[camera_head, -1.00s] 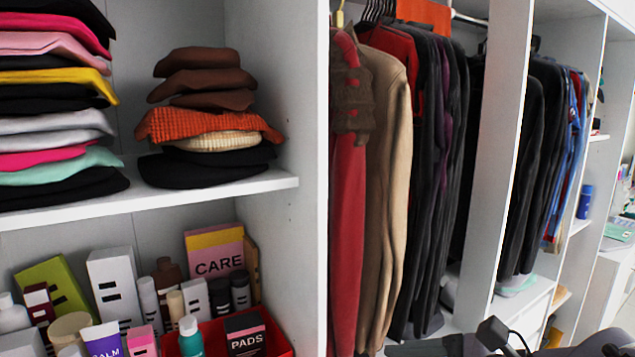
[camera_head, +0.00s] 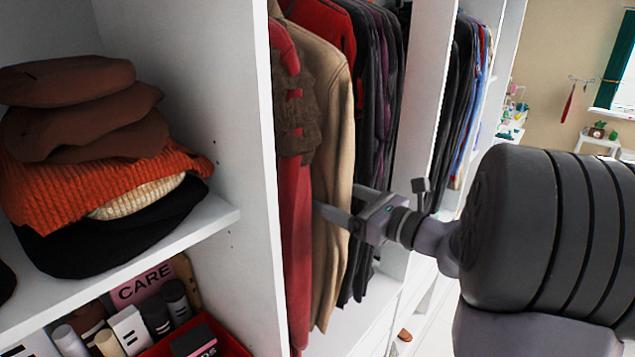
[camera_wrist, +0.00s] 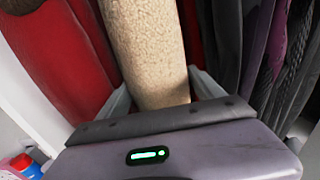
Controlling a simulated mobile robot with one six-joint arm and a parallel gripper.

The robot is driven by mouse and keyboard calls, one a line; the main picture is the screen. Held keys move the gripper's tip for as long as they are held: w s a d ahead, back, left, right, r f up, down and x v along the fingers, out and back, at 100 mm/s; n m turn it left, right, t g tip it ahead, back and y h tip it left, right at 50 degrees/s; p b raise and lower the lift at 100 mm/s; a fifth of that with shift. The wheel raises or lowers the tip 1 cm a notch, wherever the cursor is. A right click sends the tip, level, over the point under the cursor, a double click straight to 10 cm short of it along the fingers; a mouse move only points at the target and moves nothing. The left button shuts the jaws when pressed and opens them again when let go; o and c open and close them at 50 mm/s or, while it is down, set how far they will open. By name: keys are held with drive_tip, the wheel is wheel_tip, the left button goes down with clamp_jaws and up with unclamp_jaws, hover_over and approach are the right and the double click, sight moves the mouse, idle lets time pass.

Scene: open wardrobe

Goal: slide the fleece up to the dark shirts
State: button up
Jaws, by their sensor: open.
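The beige fleece (camera_head: 335,130) hangs in the wardrobe's hanging section, between a red garment on its left and the dark shirts (camera_head: 388,90) on its right. A strip of red cloth shows between fleece and dark shirts at the top. My gripper (camera_head: 338,202) reaches in from the right at the fleece's lower half. In the wrist view my gripper (camera_wrist: 161,92) is open, with one finger on each side of the fleece (camera_wrist: 146,50). The dark shirts (camera_wrist: 240,45) are just right of the right finger. Whether the fingers touch the cloth I cannot tell.
The red garment (camera_head: 294,225) with a brown piece (camera_head: 290,110) at its top hangs close left of the fleece. A white upright panel (camera_head: 240,130) stands left of it, another panel (camera_head: 432,90) right of the dark shirts. Shelves with folded knitwear (camera_head: 90,190) are at left.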

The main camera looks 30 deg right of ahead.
drive_tip(key=shift+x, duration=1.05)
drive_tip(key=shift+w+a+r+p, duration=0.15)
drive_tip(key=shift+w+r+p, duration=0.2)
drive_tip(key=shift+w+p, duration=0.15)
drive_tip(key=shift+w+a+f, duration=0.15)
drive_tip(key=shift+w, duration=0.25)
drive_tip(key=shift+w+a+f, duration=0.1)
drive_tip(key=shift+w+a, duration=0.1)
drive_tip(key=shift+w, duration=0.2)
drive_tip(key=shift+s+d+r, duration=0.1)
drive_tip(key=shift+s, duration=0.2)
drive_tip(key=c, duration=0.7)
drive_tip(key=shift+w, duration=0.1)
clamp_jaws()
drive_tip(key=shift+d, duration=0.25)
